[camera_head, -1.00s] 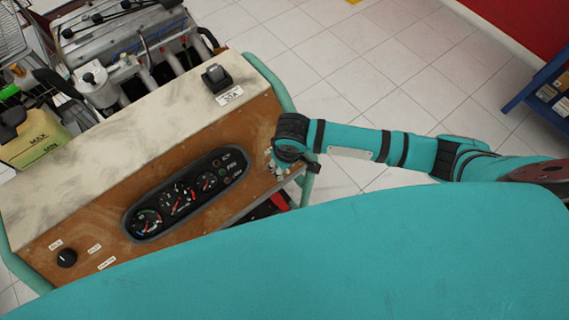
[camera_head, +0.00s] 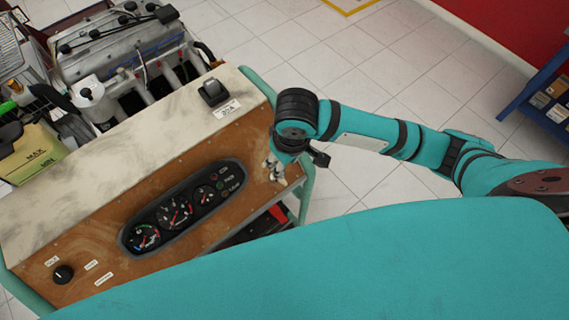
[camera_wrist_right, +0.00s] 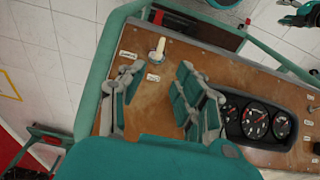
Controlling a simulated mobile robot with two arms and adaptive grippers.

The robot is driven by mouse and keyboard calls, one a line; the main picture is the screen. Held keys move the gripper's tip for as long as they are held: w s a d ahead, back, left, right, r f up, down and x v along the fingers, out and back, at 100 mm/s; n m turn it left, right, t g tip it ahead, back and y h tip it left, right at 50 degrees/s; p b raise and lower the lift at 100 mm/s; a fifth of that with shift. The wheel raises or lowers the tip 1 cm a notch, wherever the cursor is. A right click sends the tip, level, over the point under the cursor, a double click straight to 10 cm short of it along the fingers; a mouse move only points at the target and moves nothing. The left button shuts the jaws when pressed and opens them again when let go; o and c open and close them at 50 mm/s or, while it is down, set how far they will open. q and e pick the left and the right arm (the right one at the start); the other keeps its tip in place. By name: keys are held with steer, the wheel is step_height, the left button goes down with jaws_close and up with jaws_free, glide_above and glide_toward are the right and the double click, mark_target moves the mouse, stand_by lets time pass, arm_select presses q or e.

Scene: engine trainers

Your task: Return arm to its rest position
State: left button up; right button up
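My right arm (camera_head: 375,130) is teal with black bands and comes in from the right in the head view. Its wrist hangs over the right end of the wooden instrument panel (camera_head: 95,245). In the right wrist view my right gripper (camera_wrist_right: 156,103) is open, with its two fingers apart and nothing held between them. A light-coloured key or knob (camera_wrist_right: 157,50) on the panel shows just beyond the gap between the fingers. The fingers are mostly hidden in the head view. A teal and dark part at the wrist view's top right looks like my left gripper (camera_wrist_right: 299,12); its fingers are unclear.
The panel carries a gauge cluster (camera_head: 182,208), a black knob (camera_head: 63,274) and a black switch (camera_head: 213,91) on its top. An engine (camera_head: 125,60) stands behind it. A blue shelf (camera_head: 545,100) is at the right. The tiled floor between is clear.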

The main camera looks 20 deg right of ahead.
stand_by(0.5)
steer(key=s+a+t+y, duration=0.1)
steer(key=s+a+y, duration=0.2)
steer(key=s+a, duration=0.1)
steer(key=s+d+f+m+h, duration=0.1)
steer(key=s+d+f+h, duration=0.1)
steer(key=s+d, duration=0.3)
steer(key=s+d+f+m+h, duration=0.1)
steer(key=s+d+f, duration=0.15)
steer(key=d, duration=0.55)
step_height(320, 180, down, 31)
steer(key=s+b, duration=0.2)
steer(key=b, duration=0.5)
steer(key=s+d+f+b, duration=0.1)
steer(key=s+f+b, duration=0.1)
steer(key=s+f, duration=0.6)
steer(key=s+d+f+g+b, duration=0.1)
steer(key=s+f+b, duration=0.1)
steer(key=s+f, duration=0.6)
step_height(320, 180, down, 6)
steer(key=shift+s+d+f+g+b, duration=0.1)
steer(key=shift+s+d+g+b, duration=0.2)
steer(key=shift+b, duration=0.1)
